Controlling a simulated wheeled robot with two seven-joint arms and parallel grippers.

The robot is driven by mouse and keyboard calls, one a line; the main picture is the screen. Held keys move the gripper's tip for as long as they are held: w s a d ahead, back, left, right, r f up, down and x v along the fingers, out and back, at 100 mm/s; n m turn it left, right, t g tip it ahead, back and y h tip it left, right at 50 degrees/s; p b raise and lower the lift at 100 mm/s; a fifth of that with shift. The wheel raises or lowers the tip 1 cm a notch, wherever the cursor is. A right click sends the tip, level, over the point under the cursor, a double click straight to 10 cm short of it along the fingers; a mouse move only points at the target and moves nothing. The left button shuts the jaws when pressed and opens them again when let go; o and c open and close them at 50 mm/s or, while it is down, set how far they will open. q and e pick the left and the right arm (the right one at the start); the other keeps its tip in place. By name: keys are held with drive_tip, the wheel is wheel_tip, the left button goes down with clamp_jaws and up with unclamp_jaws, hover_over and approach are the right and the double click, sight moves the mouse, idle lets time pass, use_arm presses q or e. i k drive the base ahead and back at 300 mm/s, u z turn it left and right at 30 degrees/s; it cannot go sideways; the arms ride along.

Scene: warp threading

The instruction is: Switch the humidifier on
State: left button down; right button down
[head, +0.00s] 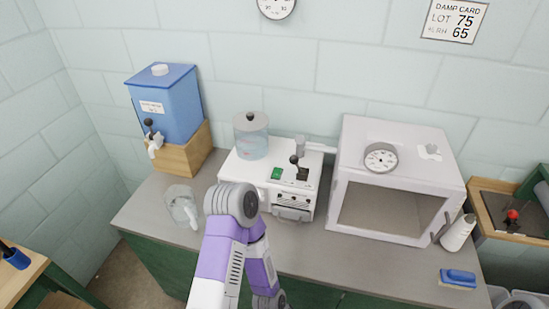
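The humidifier (245,175) is a white box on the bench, with a clear water tank (251,142) under a grey lid on its top left. A green rocker switch (277,174) and a black-knobbed lever (295,166) sit on its top face. Whether it is on cannot be told. One purple and white arm of mine rises from the bottom of the head view. Its grey joint stands in front of the humidifier's lower left and hides part of it. Neither gripper shows in this view.
Right of the humidifier stands a white chamber (400,170) with a dial, joined by a pipe. A blue water container (168,103) on a wooden stand and a clear jug (181,203) are on the left.

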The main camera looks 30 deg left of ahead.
sight(277, 170)
drive_tip(key=u, duration=1.05)
drive_tip(key=k, duration=0.2)
drive_tip(key=u, duration=0.35)
drive_tip(key=i, duration=0.2)
drive_tip(key=z, duration=0.2)
